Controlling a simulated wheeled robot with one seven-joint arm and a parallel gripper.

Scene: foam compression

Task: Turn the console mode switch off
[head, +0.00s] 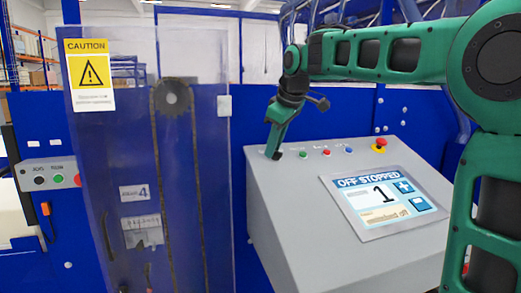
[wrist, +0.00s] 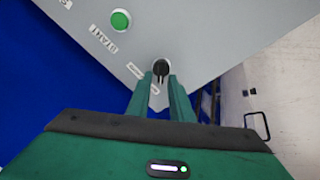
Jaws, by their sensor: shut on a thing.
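The mode switch (wrist: 161,67) is a small black knob on the console panel. It sits between my fingertips in the wrist view. My gripper (head: 275,154) points down at the far left corner of the console top, and in the wrist view (wrist: 160,82) its two green fingers are shut on the switch. In the head view my gripper hides the switch.
A green button (wrist: 120,20) is beside the switch. Red (head: 326,152) and blue (head: 348,150) buttons and a red emergency stop (head: 380,144) follow along the panel. A clear guard with a caution sign (head: 89,74) stands left of the console.

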